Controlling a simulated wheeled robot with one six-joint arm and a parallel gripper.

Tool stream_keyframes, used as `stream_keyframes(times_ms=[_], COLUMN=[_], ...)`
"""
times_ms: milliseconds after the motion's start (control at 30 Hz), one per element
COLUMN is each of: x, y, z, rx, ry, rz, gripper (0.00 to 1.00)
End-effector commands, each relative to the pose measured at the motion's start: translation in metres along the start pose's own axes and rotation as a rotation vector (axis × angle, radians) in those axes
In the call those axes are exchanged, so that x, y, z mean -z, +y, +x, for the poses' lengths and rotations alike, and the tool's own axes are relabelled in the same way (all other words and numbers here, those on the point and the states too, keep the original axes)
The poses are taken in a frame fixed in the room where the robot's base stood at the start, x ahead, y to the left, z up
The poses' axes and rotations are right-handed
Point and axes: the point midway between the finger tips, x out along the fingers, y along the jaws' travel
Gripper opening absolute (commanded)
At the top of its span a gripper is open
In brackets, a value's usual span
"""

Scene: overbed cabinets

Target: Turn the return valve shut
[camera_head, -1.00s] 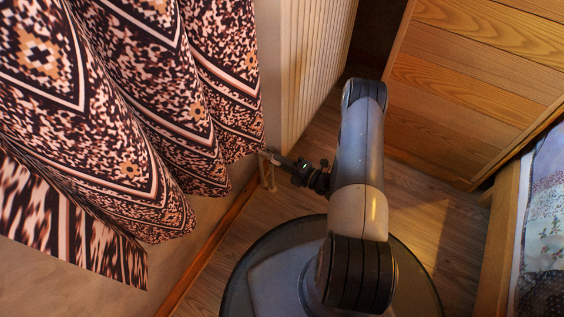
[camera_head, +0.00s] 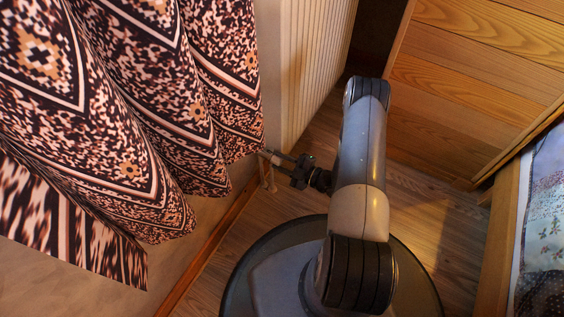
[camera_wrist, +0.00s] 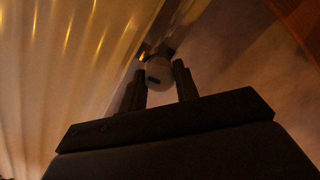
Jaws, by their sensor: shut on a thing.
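The return valve (camera_wrist: 158,73) shows in the wrist view as a pale round knob with a dark slot on its face, at the foot of the ribbed radiator. My gripper (camera_wrist: 160,69) has one finger on each side of the knob and is shut on it. In the head view my gripper (camera_head: 273,157) reaches left, low beside the radiator's lower corner. The valve is too small and too covered there to make out its slot or its turn.
The ribbed radiator (camera_head: 312,65) stands just behind the gripper. A patterned curtain (camera_head: 120,110) hangs close on the left. A wooden cabinet front (camera_head: 480,80) and a bed (camera_head: 550,210) are on the right. Bare wooden floor (camera_head: 425,200) lies between.

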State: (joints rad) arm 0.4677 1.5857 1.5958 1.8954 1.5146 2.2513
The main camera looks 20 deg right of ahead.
Motion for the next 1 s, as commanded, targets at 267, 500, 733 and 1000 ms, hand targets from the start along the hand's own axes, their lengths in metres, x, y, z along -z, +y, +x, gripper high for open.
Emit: stream_keyframes(times_ms=[267, 500, 733, 1000], x=[0.0005, 0.0005, 0.0004, 0.0001], y=[-0.0006, -0.0005, -0.0003, 0.0], z=[-0.0004, -0.0004, -0.0003, -0.0001], rx=[0.005, 0.005, 0.005, 0.004], ry=[0.005, 0.005, 0.005, 0.004], rz=[0.073, 0.084, 0.083, 0.082], gripper=[0.07, 0.07, 0.3, 0.38])
